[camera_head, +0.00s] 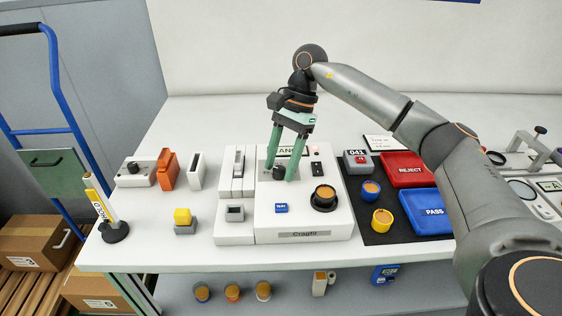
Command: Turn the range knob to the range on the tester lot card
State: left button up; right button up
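The tester is a white box (262,222) labelled "Cragtit" on its front, in the middle of the bench. Its range knob (279,173) is small and black, on a grey panel under a partly hidden label. My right gripper (280,174) has two green fingers pointing down, one on each side of the knob. They look open around it; I cannot tell whether either touches it. The knob's pointer and range marks are hidden or too small to read. A white card (378,142) with small unreadable print lies behind the red tray. My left gripper is not in view.
The tester also has a blue button (281,208) and a round socket (324,197) with an orange top. A red REJECT tray (408,169) and blue PASS tray (427,211) lie right, under my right arm.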

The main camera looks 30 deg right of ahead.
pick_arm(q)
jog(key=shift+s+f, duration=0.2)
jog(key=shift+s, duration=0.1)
pick_arm(e)
grip_shut()
